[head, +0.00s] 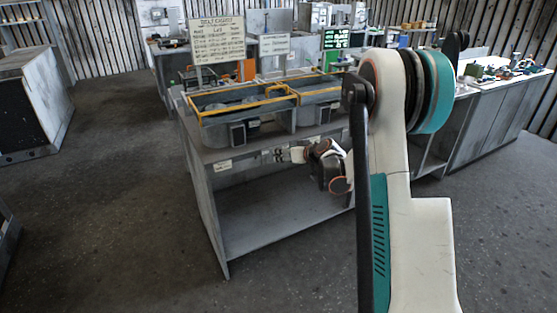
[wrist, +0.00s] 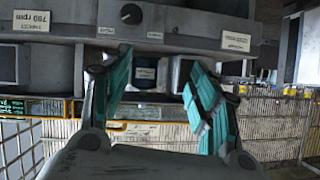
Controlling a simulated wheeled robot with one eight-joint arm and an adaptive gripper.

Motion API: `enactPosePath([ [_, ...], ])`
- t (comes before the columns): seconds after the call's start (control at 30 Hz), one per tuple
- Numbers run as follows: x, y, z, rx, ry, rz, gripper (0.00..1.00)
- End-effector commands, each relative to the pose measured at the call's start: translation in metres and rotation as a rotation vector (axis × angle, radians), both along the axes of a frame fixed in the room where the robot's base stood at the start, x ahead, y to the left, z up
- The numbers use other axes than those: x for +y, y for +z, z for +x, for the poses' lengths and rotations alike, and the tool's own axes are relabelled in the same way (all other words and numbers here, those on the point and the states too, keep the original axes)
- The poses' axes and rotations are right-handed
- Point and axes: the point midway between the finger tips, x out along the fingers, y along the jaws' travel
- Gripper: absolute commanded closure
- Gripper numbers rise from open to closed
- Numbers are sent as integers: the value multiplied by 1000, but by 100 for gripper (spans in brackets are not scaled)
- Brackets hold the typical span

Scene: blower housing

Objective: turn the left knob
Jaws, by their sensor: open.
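A black round knob (wrist: 131,14) sits on a grey panel in the wrist view, near the top edge and above the left finger. The labels there read upside down. I cannot tell whether this is the left knob; no other knob shows clearly. My gripper (wrist: 158,72) is open and empty, with teal finger pads apart, and does not visibly touch the knob.
Two grey blower housings with yellow rims (head: 240,105) (head: 318,86) stand on the bench. A sign (head: 217,40) rises behind them. Open floor (head: 120,200) lies left of the bench; a dark cabinet (head: 35,100) stands beyond.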

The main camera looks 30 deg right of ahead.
Motion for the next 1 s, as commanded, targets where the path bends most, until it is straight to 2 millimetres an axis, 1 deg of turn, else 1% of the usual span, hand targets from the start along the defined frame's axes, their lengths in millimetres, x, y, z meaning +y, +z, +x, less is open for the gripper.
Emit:
enactPosePath([
  [0.03,-15,-16,4,-20,-14,11,45],
  [0.1,-29,-30,8,-44,-27,23,45],
  [0.2,-43,-45,11,-70,-40,34,45],
  [0.3,-51,-53,12,-84,-48,40,45],
  [0.47,-53,-60,20,-90,-49,44,45],
  [0.57,-51,-66,33,-90,-48,43,45],
  [1.0,-43,-98,110,-90,-49,43,45],
])
